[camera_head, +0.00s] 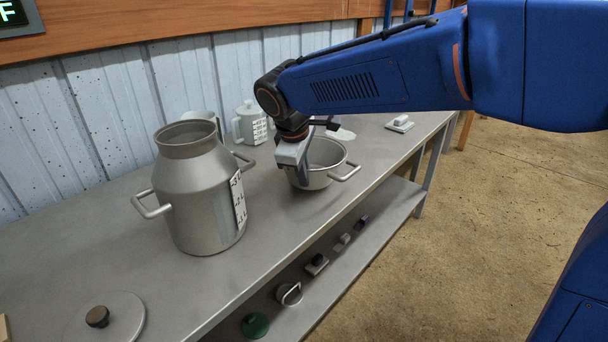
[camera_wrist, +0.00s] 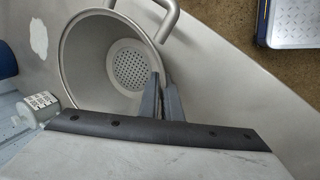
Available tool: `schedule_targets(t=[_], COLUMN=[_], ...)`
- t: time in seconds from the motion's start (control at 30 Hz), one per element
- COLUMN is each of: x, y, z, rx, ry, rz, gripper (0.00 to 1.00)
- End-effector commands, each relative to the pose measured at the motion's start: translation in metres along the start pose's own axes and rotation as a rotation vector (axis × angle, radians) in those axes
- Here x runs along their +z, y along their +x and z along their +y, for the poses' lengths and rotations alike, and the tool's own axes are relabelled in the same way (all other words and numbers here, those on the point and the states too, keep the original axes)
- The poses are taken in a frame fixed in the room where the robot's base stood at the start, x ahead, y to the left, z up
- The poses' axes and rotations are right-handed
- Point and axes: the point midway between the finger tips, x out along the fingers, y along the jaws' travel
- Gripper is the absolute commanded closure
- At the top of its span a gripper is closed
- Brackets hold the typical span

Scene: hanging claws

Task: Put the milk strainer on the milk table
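The milk strainer (camera_head: 322,167) is a grey metal bowl with loop handles, at the middle of the long grey table (camera_head: 285,223). The wrist view looks down into the strainer (camera_wrist: 88,78) and shows its round perforated bottom. My gripper (camera_head: 301,181) reaches down at the strainer's near left rim. In the wrist view the two dark fingers (camera_wrist: 162,92) are close together, one on each side of the strainer's wall, and look shut on it. I cannot tell whether the strainer touches the tabletop. No label tells which table is the milk table.
A large two-handled milk can (camera_head: 195,190) stands left of the strainer. A lidded jug (camera_head: 250,124) is behind it. A round lid (camera_head: 112,318) lies at the front left. Small items lie on the lower shelf (camera_head: 335,278). The concrete floor (camera_head: 500,190) at right looks clear.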

Motion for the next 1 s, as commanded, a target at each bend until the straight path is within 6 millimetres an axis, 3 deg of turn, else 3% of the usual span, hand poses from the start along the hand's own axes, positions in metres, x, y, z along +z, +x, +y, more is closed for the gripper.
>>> schedule_targets(t=[0.23, 0.3, 0.33, 0.67, 0.87, 1.0], x=[0.000, 0.000, 0.000, 0.000, -0.001, -0.001], y=[0.001, 0.002, 0.001, 0.000, -0.022, -0.048], z=[0.000, -0.001, -0.001, 0.000, 0.001, 0.000], rx=[0.001, 0.000, 0.000, 0.000, 0.002, 0.001], ry=[0.000, 0.000, 0.000, 0.001, 0.001, 0.000], rz=[0.001, 0.000, 0.000, 0.000, 0.003, 0.004], gripper=[1.00, 0.81, 0.77, 0.77, 0.77, 0.77])
